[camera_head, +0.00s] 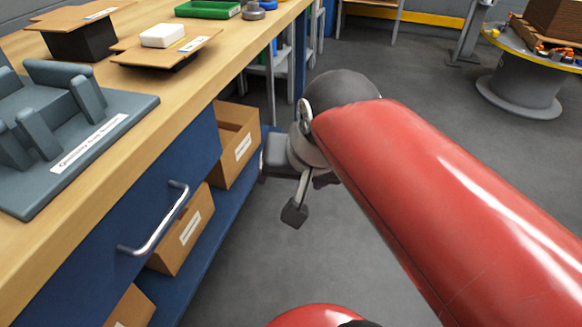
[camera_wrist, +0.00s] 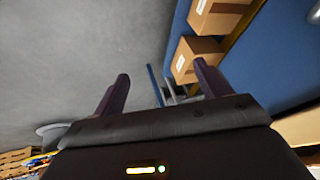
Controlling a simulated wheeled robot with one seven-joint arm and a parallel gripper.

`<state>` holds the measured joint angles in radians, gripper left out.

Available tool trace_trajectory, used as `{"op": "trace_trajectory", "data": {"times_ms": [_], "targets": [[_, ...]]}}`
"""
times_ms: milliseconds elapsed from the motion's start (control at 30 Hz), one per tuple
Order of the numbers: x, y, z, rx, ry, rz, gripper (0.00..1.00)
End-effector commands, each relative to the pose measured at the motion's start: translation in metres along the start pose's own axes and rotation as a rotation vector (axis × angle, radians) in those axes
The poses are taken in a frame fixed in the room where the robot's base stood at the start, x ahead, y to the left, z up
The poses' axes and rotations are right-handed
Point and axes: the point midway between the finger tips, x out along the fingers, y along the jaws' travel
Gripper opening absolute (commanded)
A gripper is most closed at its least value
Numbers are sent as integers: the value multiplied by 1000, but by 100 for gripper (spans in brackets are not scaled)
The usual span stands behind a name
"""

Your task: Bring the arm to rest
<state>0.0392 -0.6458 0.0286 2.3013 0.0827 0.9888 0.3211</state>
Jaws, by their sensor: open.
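My gripper (camera_wrist: 161,72) shows in the wrist view with its two dark fingers spread wide apart and nothing between them. In the head view my red arm reaches from the lower right towards the middle. The wrist end hangs over the floor beside the workbench (camera_head: 215,75), below the level of its top. The fingers are not clearly visible there.
A grey fixture (camera_head: 120,108), a white block (camera_head: 163,36) on a board and a green tray (camera_head: 208,9) stand on the bench. A drawer handle (camera_head: 155,220) juts out. Cardboard boxes (camera_head: 181,230) fill the lower shelf. A round table (camera_head: 530,45) stands back right; the floor between is open.

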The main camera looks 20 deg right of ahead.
Motion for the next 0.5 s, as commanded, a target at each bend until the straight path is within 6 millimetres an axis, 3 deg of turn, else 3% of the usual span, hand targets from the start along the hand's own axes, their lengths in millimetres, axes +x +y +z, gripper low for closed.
{"op": "trace_trajectory", "data": {"times_ms": [33, 100, 200, 500], "targets": [[10, 11, 17, -107, 2, 15, 75], [20, 22, 32, -232, 5, 30, 75], [29, 31, 44, -338, 5, 43, 75], [32, 34, 48, -376, 2, 48, 75]]}}
